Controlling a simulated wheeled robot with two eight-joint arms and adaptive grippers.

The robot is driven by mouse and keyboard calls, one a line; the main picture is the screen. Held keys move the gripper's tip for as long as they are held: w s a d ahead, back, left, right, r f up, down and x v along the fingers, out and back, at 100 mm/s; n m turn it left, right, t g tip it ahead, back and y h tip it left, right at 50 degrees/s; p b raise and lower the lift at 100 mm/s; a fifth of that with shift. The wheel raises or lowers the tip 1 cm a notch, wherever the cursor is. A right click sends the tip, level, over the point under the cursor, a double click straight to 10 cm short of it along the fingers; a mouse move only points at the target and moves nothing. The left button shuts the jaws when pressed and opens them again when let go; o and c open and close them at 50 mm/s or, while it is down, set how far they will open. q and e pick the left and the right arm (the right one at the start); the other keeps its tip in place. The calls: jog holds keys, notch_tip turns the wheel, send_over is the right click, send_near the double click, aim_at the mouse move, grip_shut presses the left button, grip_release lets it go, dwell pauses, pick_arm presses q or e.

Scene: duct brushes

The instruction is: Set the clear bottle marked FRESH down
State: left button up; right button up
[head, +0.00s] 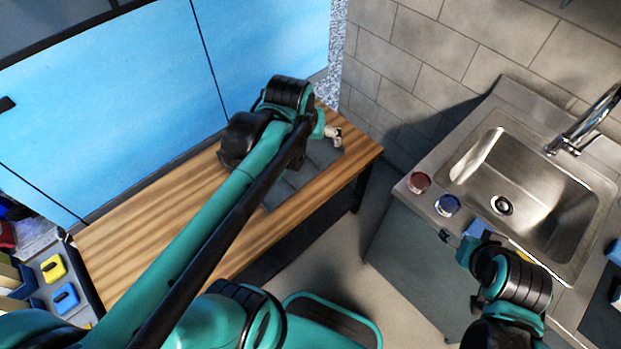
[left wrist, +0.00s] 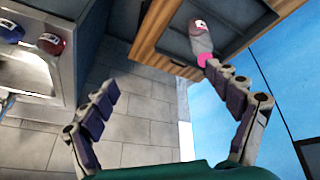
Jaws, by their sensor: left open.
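A bottle (left wrist: 201,38) with a pink end and a small pale label stands out in the left wrist view, at the grey mat (left wrist: 232,22). I cannot read its label. My left gripper (left wrist: 162,78) is open there, its two fingers spread wide. The bottle is just beyond the tip of the right-hand finger, not between the fingers; I cannot tell if they touch. In the head view my left gripper (head: 322,128) is over the far end of the wooden table (head: 120,235), mostly hidden by its own wrist. My right gripper (head: 468,246) is by the counter front, its fingers unclear.
A red jar (head: 419,182) and a blue jar (head: 447,205) stand on the counter edge beside the steel sink (head: 545,190). Blue cabinet doors (head: 120,90) rise behind the table. Yellow and blue items (head: 54,268) lie at lower left. Floor shows between table and counter.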

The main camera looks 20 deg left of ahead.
pick_arm(q)
jog(key=s+d+f+m+t, duration=0.2)
jog(key=s+d+f+m, duration=0.1)
jog(key=s, duration=0.5)
jog(key=shift+s+d+f+m, duration=0.15)
jog(key=shift+s+d+m, duration=0.15)
jog(key=shift+d, duration=0.05)
jog(key=shift+f+b, duration=0.75)
jog(key=shift+f, duration=0.05)
